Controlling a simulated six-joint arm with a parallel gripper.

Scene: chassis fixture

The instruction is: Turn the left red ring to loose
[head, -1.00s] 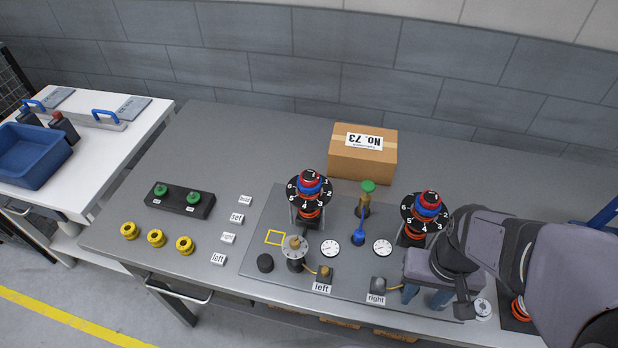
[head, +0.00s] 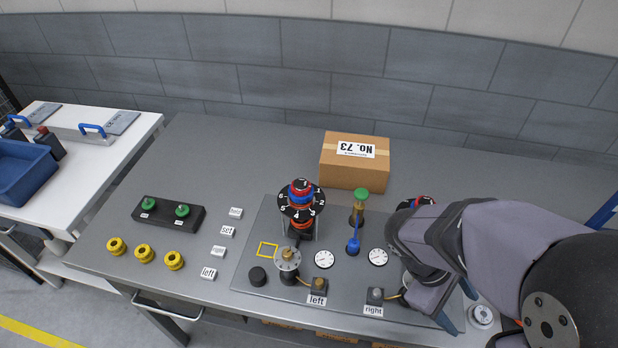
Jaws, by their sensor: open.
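The left dial post (head: 318,201) stands on the grey plate, with a black numbered disc. A red ring (head: 300,186) sits at its top around a black cap, with a blue band just below. An orange-red ring (head: 302,223) shows under the disc. I cannot tell whether the red ring is loose or tight. My gripper (head: 459,306) is at the right front of the plate, well right of the left post and apart from it. Its blue fingers are apart, with nothing seen between them. My arm hides most of the right dial post.
Between the posts stand a green-topped brass post (head: 360,196) and a blue-handled lever (head: 353,240). A cardboard box (head: 354,162) stands behind. The table's back left is clear.

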